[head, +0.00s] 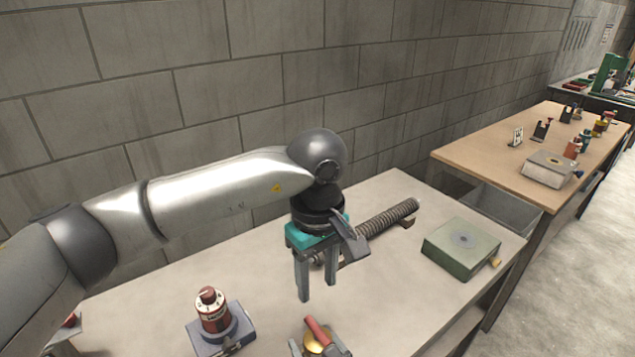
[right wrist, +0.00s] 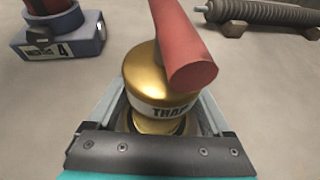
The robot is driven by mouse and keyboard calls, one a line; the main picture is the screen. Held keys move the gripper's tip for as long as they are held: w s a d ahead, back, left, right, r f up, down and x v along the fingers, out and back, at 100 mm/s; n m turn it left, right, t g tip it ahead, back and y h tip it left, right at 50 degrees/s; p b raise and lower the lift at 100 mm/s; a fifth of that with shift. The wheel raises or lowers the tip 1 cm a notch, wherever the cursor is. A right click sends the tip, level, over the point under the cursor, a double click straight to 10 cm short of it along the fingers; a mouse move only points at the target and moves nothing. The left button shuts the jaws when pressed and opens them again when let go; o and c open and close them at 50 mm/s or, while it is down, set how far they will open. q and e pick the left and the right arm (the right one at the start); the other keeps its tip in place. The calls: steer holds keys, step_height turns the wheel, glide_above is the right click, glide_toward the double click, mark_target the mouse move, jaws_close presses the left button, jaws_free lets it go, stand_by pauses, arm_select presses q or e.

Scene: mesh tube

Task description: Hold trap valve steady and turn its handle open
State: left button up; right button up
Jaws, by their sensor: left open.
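The trap valve (right wrist: 160,85) has a round brass body with a white label and a red handle (right wrist: 183,45) on top. In the head view the valve (head: 315,345) is at the bottom edge, with its red handle (head: 318,330) slanting across the top. My right gripper (right wrist: 165,110) has a finger on each side of the brass body and appears shut on it; its fingertips are partly hidden. My left gripper (head: 318,288) is open and empty, fingers pointing down, above the bench beyond the valve.
A red canister on a blue-grey base (head: 213,318) stands left of the valve. A ribbed tube (head: 385,220) lies on supports behind my left gripper. A green block (head: 461,248) sits at the bench's right. Bare bench (head: 400,300) lies between valve and block.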

steer(key=shift+o, duration=1)
